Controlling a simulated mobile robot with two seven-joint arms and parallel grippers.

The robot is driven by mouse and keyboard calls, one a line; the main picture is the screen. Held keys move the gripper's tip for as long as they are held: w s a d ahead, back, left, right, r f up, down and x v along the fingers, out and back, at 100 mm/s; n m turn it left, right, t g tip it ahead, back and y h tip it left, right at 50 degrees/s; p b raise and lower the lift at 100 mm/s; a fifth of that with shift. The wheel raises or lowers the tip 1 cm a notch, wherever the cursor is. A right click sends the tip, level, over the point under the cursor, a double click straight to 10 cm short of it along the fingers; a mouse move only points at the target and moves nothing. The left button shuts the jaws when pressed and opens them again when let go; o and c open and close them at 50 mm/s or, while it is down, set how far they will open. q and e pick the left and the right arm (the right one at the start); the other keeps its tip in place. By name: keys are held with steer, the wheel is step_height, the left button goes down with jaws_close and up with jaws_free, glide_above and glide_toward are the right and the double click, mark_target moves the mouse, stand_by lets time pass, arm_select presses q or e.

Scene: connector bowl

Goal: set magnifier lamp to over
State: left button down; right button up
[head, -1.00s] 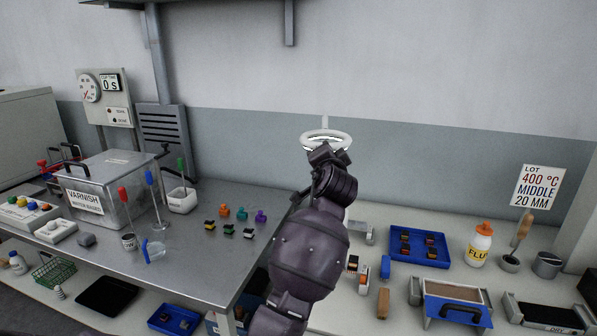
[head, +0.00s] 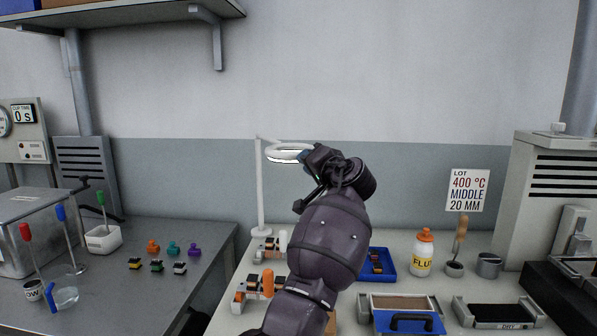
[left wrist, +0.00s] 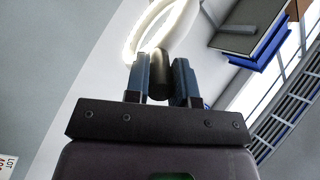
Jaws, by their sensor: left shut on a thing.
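The magnifier lamp has a white post (head: 260,195) on the right-hand bench and a lit white ring head (head: 289,153) that extends right from the post's top. My left gripper (head: 309,160) is at the right side of the ring, high above the bench. In the left wrist view its two fingers (left wrist: 161,82) are shut on the lamp's dark handle (left wrist: 162,62), with the glowing ring (left wrist: 160,25) just beyond. The arm hides part of the bench below. My right gripper is not in view.
A blue tray (head: 388,270), flux bottle (head: 423,253), lot sign (head: 467,190) and metal cup (head: 488,264) stand right of the arm. The left bench (head: 190,240) holds coloured connectors and a white bowl (head: 103,239). The wall behind the lamp is clear.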

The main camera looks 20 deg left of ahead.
arm_select(q)
steer(key=shift+w+d+f, duration=0.2)
steer(key=shift+w+d, duration=0.05)
steer(key=shift+d, duration=0.05)
steer(key=shift+r+g+b, duration=0.2)
steer(key=shift+g+b, duration=0.1)
steer(key=shift+d+r, duration=0.1)
steer(key=c, duration=1.4)
jaws_free()
steer(key=o, duration=0.4)
steer(key=shift+w+d, duration=0.3)
steer(key=shift+o, duration=0.2)
steer(key=shift+s+a, duration=0.15)
steer(key=shift+a, duration=0.05)
